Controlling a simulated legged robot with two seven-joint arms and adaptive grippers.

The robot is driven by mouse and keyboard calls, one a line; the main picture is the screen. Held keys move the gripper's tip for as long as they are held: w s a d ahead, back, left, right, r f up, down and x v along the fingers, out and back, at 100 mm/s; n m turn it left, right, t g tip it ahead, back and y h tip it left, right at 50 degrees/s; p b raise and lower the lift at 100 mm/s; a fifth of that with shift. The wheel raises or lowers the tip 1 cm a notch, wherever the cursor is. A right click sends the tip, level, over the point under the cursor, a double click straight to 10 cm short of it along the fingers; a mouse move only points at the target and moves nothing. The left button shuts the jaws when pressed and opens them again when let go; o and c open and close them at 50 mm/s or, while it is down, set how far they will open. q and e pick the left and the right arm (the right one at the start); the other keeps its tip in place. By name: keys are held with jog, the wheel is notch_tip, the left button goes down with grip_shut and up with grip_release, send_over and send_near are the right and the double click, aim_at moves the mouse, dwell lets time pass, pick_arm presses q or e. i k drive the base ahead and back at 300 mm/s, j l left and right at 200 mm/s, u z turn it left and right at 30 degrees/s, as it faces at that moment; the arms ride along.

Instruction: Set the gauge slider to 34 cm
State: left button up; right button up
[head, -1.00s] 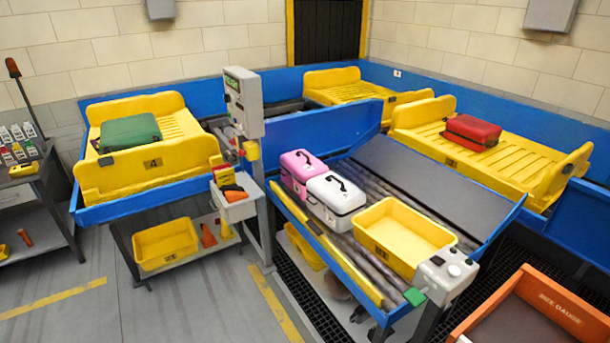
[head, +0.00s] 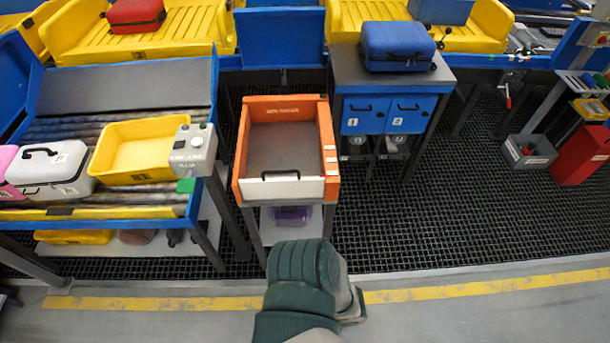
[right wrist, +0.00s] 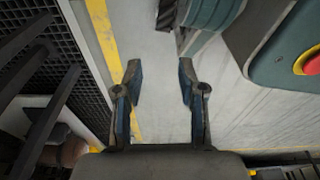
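The size gauge is an open orange box (head: 240,160) on a stand, near the middle of the head view. Its floor is dark grey. A white panel with a black handle (head: 280,176) runs across its near end; I take this to be the slider. White marks lie along the right wall, but the numbers are too small to read. My right gripper (right wrist: 158,78) is open and empty over the grey floor in the right wrist view. The gauge is not recognisable there. My left gripper is not in view.
A roller conveyor with a yellow tray (head: 118,178), a white case (head: 50,168) and a control box (head: 193,147) stands left of the gauge. A blue cabinet (head: 385,115) bearing a blue suitcase (head: 397,47) stands right. A purple item (head: 291,215) lies under the gauge.

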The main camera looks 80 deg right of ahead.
aim_at(262, 188)
jog(key=z, duration=2.6)
